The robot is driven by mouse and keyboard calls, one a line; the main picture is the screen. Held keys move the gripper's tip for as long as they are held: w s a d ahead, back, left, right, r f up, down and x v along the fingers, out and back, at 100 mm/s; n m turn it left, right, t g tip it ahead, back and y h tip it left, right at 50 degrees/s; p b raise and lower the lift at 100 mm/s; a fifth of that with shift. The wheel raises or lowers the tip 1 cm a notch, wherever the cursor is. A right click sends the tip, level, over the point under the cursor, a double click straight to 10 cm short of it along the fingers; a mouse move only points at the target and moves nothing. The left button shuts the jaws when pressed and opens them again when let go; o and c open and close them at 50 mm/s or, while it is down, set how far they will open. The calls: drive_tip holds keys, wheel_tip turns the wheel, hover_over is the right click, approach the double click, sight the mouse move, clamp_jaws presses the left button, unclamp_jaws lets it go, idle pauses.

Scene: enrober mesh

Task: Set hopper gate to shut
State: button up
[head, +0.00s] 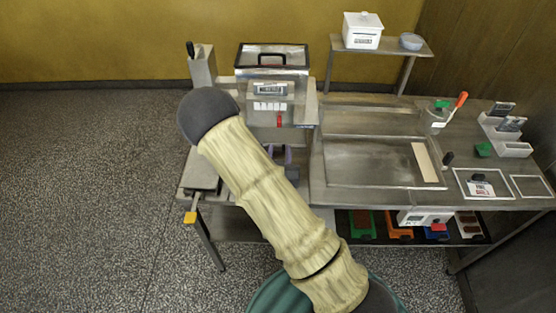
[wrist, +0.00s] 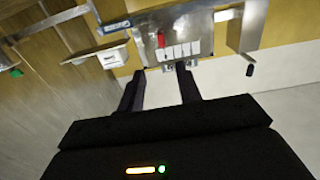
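In the wrist view the red lever (wrist: 160,40) and white keys (wrist: 180,50) show beyond the fingertips. I cannot tell which part is the hopper gate. My gripper (wrist: 160,76) is open and empty, its two dark fingers apart, facing the panel without visible contact. My arm largely hides it in the head view.
A post with a black handle (head: 190,49) stands left of the machine; a yellow-tipped handle (head: 190,216) hangs at the bench's left end. Right are a broad steel tray (head: 375,165), a jug with an orange-handled tool (head: 460,100) and a raised shelf (head: 385,45). Floor is clear left.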

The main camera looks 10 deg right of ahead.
drive_tip(key=p+v, duration=0.4)
drive_tip(key=v, duration=0.1)
drive_tip(key=shift+s+p, duration=0.1)
drive_tip(key=shift+p, duration=0.2)
idle(0.4)
drive_tip(key=s+d+r+n+g+y+b, duration=0.2)
drive_tip(key=s+d+r+g+y+b, duration=0.2)
drive_tip(key=s+r+g, duration=0.3)
drive_tip(key=s+g+b, duration=0.1)
drive_tip(key=s+g, duration=0.3)
drive_tip(key=g, duration=0.3)
drive_tip(key=shift+d+n+g, duration=0.4)
